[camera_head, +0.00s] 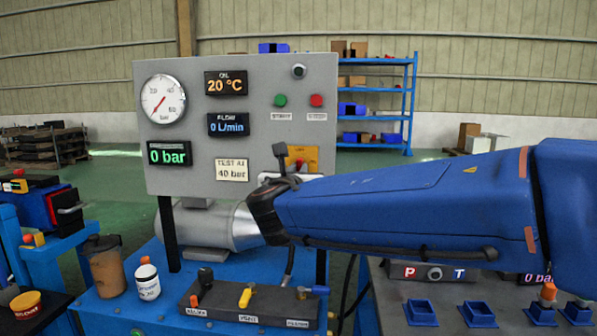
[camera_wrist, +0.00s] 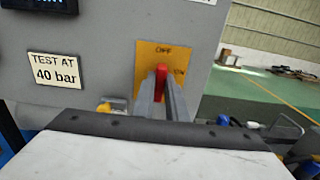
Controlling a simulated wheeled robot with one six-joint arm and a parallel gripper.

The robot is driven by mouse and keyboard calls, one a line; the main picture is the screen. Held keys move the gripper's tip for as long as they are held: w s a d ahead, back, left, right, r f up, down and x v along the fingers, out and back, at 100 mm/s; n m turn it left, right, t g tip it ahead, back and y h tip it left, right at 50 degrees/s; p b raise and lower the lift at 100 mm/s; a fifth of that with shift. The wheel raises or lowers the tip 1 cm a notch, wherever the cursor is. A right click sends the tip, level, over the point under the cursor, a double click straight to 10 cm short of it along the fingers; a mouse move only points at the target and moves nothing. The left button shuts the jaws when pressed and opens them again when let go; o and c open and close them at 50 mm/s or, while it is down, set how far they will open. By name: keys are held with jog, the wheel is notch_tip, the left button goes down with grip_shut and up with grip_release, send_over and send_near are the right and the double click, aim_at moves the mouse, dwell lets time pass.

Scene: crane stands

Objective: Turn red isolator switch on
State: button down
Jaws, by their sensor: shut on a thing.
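The red isolator switch (camera_wrist: 161,82) is a red handle on a yellow plate (camera_wrist: 146,60) on the grey panel. In the wrist view the handle stands upright, with lettering above it and to its right. My gripper (camera_wrist: 162,90) has its two grey fingers on either side of the handle, shut on it. In the head view the yellow plate (camera_head: 311,154) is at the panel's lower right. A little red of the switch (camera_head: 299,164) shows there. My wrist and blue arm reach in from the right and cover part of the plate.
The grey panel (camera_head: 235,100) carries a round gauge (camera_head: 163,99), displays reading 20 °C, 0 L/min and 0 bar, and green and red buttons (camera_head: 316,101). Below are a valve block (camera_head: 225,306), a white bottle (camera_head: 148,280) and a brown container (camera_head: 106,270).

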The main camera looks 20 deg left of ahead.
jog(key=shift+w+d+f+m, duration=0.1)
jog(key=shift+d+f+m, duration=0.05)
jog(key=shift+m, duration=2.8)
jog(key=shift+s+d+f+m, duration=0.1)
jog(key=shift+f+m, duration=0.1)
jog(key=shift+m, duration=2.8)
jog(key=shift+w+d+f+m, duration=0.1)
jog(key=shift+d+f+m, duration=0.05)
jog(key=shift+m, duration=2.8)
jog(key=c, duration=1.8)
grip_release()
jog(key=shift+o, duration=0.2)
jog(key=v, duration=1.7)
jog(key=shift+s, duration=0.25)
